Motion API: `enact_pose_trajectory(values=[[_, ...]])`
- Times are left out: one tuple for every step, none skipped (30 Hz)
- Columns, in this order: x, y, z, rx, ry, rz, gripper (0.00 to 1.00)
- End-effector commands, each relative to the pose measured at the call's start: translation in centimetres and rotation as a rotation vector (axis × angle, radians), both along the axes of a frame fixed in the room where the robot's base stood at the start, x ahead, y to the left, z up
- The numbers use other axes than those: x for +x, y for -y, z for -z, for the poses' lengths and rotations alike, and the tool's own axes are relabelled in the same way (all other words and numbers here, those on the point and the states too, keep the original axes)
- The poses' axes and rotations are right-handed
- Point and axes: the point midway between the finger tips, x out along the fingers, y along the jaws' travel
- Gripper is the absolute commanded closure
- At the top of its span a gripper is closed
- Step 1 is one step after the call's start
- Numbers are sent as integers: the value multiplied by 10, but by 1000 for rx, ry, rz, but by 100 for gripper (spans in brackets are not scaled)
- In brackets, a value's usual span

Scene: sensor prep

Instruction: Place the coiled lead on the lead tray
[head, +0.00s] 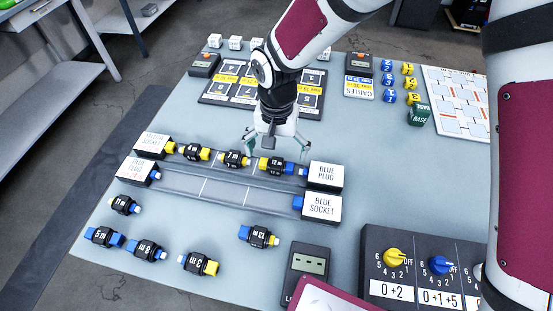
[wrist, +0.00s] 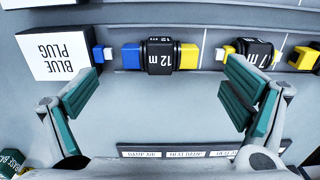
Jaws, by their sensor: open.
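A black coiled lead marked 12 m (head: 275,165) with one blue and one yellow end lies in the back lane of the grey lead tray (head: 228,191). In the wrist view the 12 m lead (wrist: 160,56) lies level ahead of my gripper (wrist: 160,88), its blue end beside the BLUE PLUG block. A 7 m lead (head: 233,158) and another lead (head: 193,153) lie farther left in the same lane. The front lane looks empty. My gripper (head: 277,150) is open and empty, its fingers spread just behind the 12 m lead.
Label blocks stand at the tray's ends, including BLUE PLUG (head: 324,175) and BLUE SOCKET (head: 321,207). Several loose leads, one marked 13 m (head: 259,236), lie in front. A dial panel (head: 420,270) is front right. A cable board (head: 225,88) and numbered cubes (head: 409,82) are behind.

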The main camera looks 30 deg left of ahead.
Motion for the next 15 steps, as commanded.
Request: enact_pose_trajectory(values=[[1, -1, -12, 3, 4, 0, 5], [1, -1, -19, 3, 3, -1, 5], [0, -1, -26, 3, 3, -1, 5], [0, -1, -32, 3, 2, -1, 5], [1, -1, -37, 3, 3, 0, 5], [0, 0, -43, 2, 3, 0, 5], [0, 0, -48, 2, 3, -1, 5], [1, 0, -52, 3, 2, -1, 5], [1, 0, -56, 1, 2, -1, 5], [1, 0, -59, 1, 2, -1, 5], [0, 0, -62, 1, 2, -1, 5], [0, 0, -64, 1, 1, -1, 5], [0, 0, -66, 1, 1, -1, 5], [0, 0, -67, 0, 0, -1, 5], [0, 0, -68, 0, 0, -1, 5]])
